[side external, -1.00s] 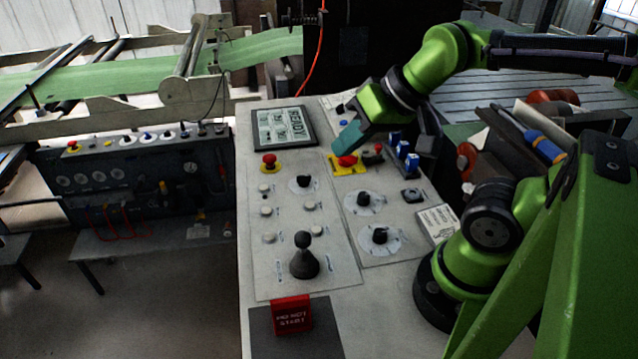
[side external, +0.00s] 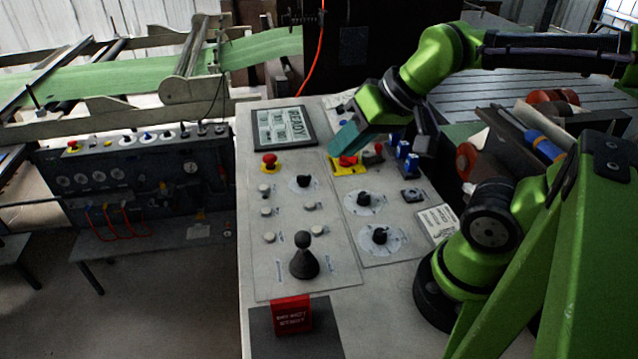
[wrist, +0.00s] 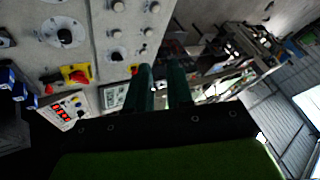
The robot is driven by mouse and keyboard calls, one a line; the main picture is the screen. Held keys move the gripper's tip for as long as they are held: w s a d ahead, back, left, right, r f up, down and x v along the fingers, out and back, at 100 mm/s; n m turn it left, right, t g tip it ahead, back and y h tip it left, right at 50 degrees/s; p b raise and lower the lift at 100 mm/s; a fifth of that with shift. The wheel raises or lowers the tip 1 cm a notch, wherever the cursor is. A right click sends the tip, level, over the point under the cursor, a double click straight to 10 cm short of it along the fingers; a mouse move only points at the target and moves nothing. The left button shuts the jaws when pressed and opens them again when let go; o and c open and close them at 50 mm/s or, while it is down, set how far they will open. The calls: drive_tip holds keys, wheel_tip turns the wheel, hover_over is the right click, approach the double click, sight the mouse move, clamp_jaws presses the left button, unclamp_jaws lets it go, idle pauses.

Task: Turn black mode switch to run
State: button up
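Several black rotary switches sit on the grey console: one (side external: 304,181) on the left panel, one (side external: 366,199) on the right panel and another (side external: 380,236) below it. Their labels are too small to read, so I cannot tell which is the mode switch. In the wrist view, black knobs on white dials show at the upper left (wrist: 65,35) and upper middle (wrist: 117,55). My gripper (side external: 345,145), with teal fingers, hangs above the console's far part, near a red switch on a yellow plate (side external: 347,162). Its fingers (wrist: 163,70) stand apart in the wrist view, with nothing between them.
A display (side external: 284,127) reading READY lies at the console's far left. A red emergency button (side external: 269,161), blue switches (side external: 404,150), a dark joystick (side external: 304,260) and a red "do not start" sign (side external: 292,315) stand up from the console. White buttons lie low between.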

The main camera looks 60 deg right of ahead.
drive_tip(key=shift+o, duration=1)
drive_tip(key=w+d+f+g+h, duration=0.1)
drive_tip(key=w+d+f+g, duration=0.1)
drive_tip(key=w, duration=0.3)
drive_tip(key=shift+w+d, duration=0.2)
drive_tip(key=shift+d, duration=0.45)
drive_tip(key=n+g, duration=0.5)
drive_tip(key=n, duration=0.8)
hover_over(303, 176)
wheel_tip(303, 176, down, 4)
drive_tip(key=shift+h, duration=0.4)
wheel_tip(303, 176, down, 16)
drive_tip(key=shift+d+f, duration=0.1)
drive_tip(key=shift+f, duration=0.15)
clamp_jaws()
